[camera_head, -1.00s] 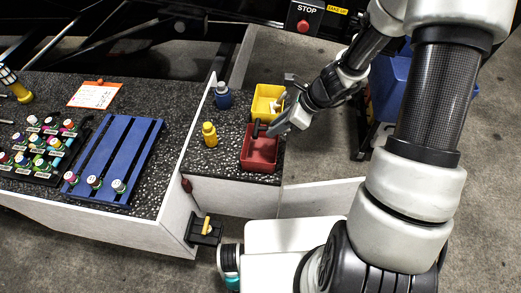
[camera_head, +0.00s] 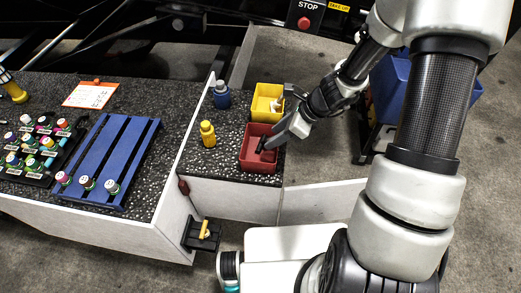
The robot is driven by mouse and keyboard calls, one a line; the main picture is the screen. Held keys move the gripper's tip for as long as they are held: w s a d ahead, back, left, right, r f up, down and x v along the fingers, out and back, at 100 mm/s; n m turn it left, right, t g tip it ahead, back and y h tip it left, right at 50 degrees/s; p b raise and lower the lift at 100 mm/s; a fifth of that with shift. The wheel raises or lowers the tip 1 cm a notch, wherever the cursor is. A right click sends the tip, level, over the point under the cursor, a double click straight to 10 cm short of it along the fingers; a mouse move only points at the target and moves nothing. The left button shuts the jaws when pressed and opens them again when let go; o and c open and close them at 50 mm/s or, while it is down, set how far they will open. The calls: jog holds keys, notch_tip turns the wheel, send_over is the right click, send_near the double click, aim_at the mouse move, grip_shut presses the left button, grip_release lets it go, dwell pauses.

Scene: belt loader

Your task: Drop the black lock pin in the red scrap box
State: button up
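The black lock pin (camera_head: 262,147) appears as a dark shape inside the red scrap box (camera_head: 258,164). The box stands at the front right of the small speckled counter. My gripper (camera_head: 277,138) reaches in from the upper right, over the box's right rim. Its fingers look spread, with the pin below and left of them. The fingertips and pin are small and dark, so any slight contact between them is hard to see.
A yellow box (camera_head: 265,112) with pale items stands behind the red box. A yellow bottle (camera_head: 208,134) and a blue bottle (camera_head: 222,95) stand to the left. A blue slatted rack (camera_head: 115,155) lies on the left counter. A blue bin (camera_head: 391,85) is at right.

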jog(key=shift+r, duration=0.1)
jog(key=p+v, duration=0.3)
jog(key=v, duration=1.4)
jog(key=shift+s+r, duration=0.1)
jog(key=shift+r, duration=0.15)
jog(key=s+a+r+n+t+h+p, duration=0.1)
jog(key=s+r+n+h, duration=0.2)
jog(key=s+r+n, duration=0.4)
jog(key=s+a+r+n+t+h+p, duration=0.1)
jog(key=s+r+n+t+h+p, duration=0.1)
jog(key=s+r+n, duration=0.6)
notch_tip(320, 180, up, 5)
jog(key=n+h, duration=0.1)
jog(key=n, duration=0.6)
jog(key=shift+s, duration=0.2)
